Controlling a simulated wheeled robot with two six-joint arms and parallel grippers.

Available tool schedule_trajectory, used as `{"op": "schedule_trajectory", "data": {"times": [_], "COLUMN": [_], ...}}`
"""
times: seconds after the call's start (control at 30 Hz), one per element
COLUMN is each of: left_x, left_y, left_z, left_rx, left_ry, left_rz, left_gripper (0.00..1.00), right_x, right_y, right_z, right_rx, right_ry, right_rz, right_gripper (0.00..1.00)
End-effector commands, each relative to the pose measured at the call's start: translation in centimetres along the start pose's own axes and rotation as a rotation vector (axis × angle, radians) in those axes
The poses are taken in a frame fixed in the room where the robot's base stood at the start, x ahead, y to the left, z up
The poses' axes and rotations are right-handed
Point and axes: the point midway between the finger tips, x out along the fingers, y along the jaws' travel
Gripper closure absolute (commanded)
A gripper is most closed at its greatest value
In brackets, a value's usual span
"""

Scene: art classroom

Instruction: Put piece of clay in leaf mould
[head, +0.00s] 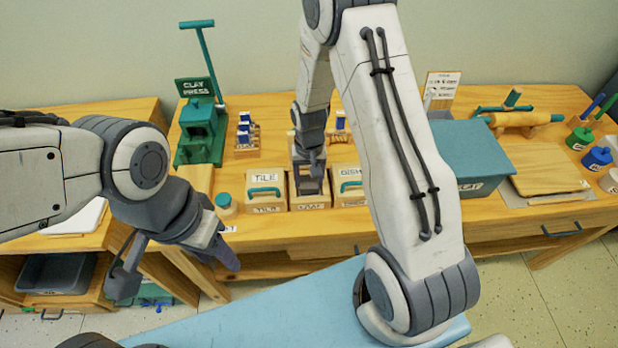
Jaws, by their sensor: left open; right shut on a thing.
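Three small wooden mould boxes stand in a row near the table's front edge. The left mould (266,207) is labelled TILE and has a green lid handle. The right mould (350,199) seems labelled DISH and also has a green handle. The middle mould (308,206) is partly covered by my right gripper (310,186), and its label is too small to read surely. My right gripper is shut at its top, at handle height; what it holds is hidden. My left gripper (178,268) is open and empty, in front of the table. I cannot make out any clay.
A green clay press (200,135) stands at the back left. A small jar (226,205) with a green lid is left of the moulds. A teal-lidded box (471,147), a board (548,172) and a rolling pin (525,119) are at the right.

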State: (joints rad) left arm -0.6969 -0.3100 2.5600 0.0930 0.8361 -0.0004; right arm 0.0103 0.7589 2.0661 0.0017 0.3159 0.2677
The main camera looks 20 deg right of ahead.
Motion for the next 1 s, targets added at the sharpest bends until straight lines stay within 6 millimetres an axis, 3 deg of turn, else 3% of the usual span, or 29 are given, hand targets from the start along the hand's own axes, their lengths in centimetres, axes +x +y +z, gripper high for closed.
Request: {"op": "schedule_trajectory", "data": {"times": [0.47,0.5,0.57,1.0], "left_x": [-0.17,-0.17,-0.17,-0.79], "left_y": [0.01,0.01,0.01,0.06], "left_z": [-0.01,-0.01,-0.01,-0.04], "left_rx": [0.000,0.000,0.000,0.000], "left_ry": [0.000,0.000,0.000,0.000], "left_rz": [0.000,0.000,0.000,0.000], "left_gripper": [0.49,0.49,0.49,0.49], "right_x": [-0.02,-0.02,-0.02,-0.71], "right_y": [0.02,0.02,0.02,0.02], "right_z": [0.19,0.19,0.20,0.21], "right_rx": [0.000,0.000,0.000,0.000], "right_ry": [0.001,0.001,0.000,0.000], "right_rz": [0.000,0.000,0.000,0.000], "right_gripper": [1.00,0.24,0.01,0.01]}}
